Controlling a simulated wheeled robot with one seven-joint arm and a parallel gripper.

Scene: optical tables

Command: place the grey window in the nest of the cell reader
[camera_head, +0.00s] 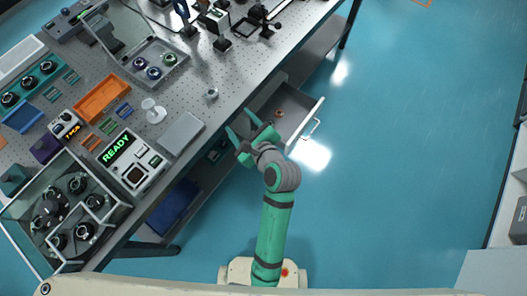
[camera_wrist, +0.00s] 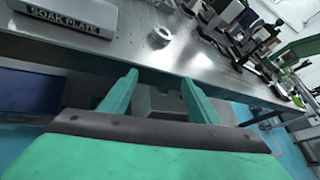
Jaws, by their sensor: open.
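The cell reader (camera_head: 132,160) is a white box on the left part of the table, with a green READY display. Its nest seems to be the dark square recess (camera_head: 134,176) in its top; I see nothing clearly lying in it. I cannot pick out the grey window for certain in either view. My gripper (camera_head: 241,125) is open and empty, just off the table's front edge and beside the open drawer. In the wrist view its two green fingers (camera_wrist: 158,80) stand apart, pointing at the table edge.
The grey soak plate (camera_head: 182,135) lies near the edge; its label shows in the wrist view (camera_wrist: 62,22). A small metal ring-like piece (camera_head: 211,94) stands behind it. The open drawer (camera_head: 298,121) juts out with a small brownish item (camera_head: 279,113). Blue floor is clear at right.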

